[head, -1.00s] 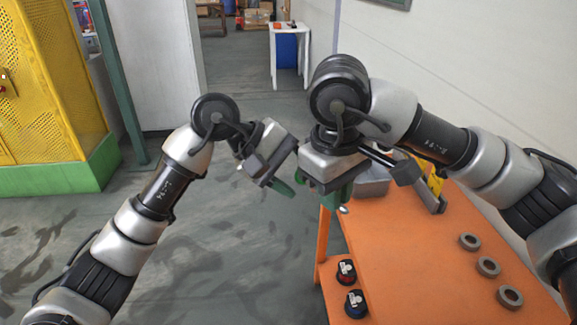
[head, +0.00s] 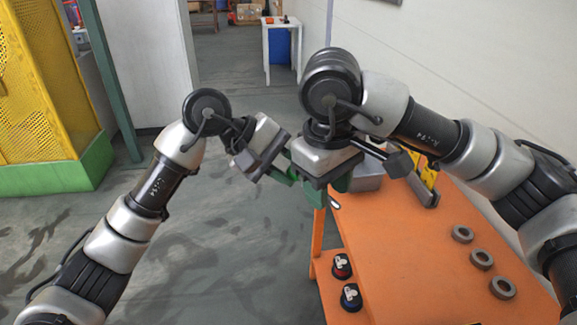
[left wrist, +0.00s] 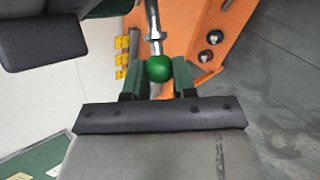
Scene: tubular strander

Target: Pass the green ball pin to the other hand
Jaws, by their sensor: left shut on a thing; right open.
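The green ball pin shows in the left wrist view as a green ball (left wrist: 158,68) with a metal shaft (left wrist: 152,22) running up out of the picture. My left gripper (left wrist: 157,84) is shut on it, with green fingers on both sides of the ball. In the head view my left gripper (head: 284,176) is close to my right gripper (head: 327,196), and the ball is hidden there. My right gripper is open, with its green fingers pointing down.
An orange table (head: 400,262) stands at the right, below my right arm. A yellow cabinet (head: 45,85) stands at the left. Open floor lies between.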

